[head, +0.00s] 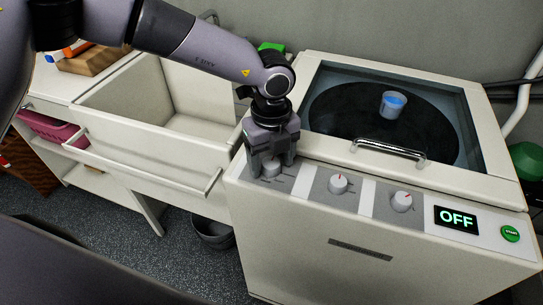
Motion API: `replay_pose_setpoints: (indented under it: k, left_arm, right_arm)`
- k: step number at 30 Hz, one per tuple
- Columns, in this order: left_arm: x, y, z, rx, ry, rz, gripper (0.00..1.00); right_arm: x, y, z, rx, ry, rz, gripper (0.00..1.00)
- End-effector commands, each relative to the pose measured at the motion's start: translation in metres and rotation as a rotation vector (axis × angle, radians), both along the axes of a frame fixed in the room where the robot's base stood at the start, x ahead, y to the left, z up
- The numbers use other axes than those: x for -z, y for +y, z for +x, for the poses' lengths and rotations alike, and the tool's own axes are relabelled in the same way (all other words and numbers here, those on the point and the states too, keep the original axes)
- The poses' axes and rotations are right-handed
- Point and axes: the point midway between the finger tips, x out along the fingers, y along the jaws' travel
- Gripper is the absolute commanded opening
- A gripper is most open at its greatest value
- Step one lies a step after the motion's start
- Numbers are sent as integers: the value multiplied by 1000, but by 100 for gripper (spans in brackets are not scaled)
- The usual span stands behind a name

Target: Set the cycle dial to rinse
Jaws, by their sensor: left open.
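The white washing machine (300,228) stands at right, with a sloped front panel. Three dials sit in a row on the panel: a left dial (270,167), a middle dial (338,184) and a right dial (401,201). My right gripper is out of view.
A display (456,219) reads OFF, beside a green START button (510,233). A dark bucket (212,233) stands on the floor.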

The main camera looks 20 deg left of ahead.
Motion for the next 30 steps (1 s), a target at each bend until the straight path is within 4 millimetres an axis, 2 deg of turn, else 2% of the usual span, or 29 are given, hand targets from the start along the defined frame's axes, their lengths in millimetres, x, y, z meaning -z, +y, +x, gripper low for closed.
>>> replay_pose_setpoints:
  k: [2, 3, 5, 6, 8, 20, 30]
  left_arm:
    - [0, 0, 0, 0, 0, 0, 69]
    - [0, 0, 0, 0, 0, 0, 62]
    - [0, 0, 0, 0, 0, 0, 43]
    - [0, 0, 0, 0, 0, 0, 30]
    - [0, 0, 0, 0, 0, 0, 12]
    - [1, 0, 0, 59, -1, -4, 13]
    - [3, 0, -1, 309, 0, -4, 13]
  right_arm:
    - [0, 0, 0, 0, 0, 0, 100]
    - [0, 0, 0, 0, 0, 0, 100]
    - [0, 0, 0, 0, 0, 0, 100]
    - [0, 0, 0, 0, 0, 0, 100]
    - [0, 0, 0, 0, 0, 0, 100]
    - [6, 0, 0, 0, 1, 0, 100]
    - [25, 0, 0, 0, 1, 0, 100]
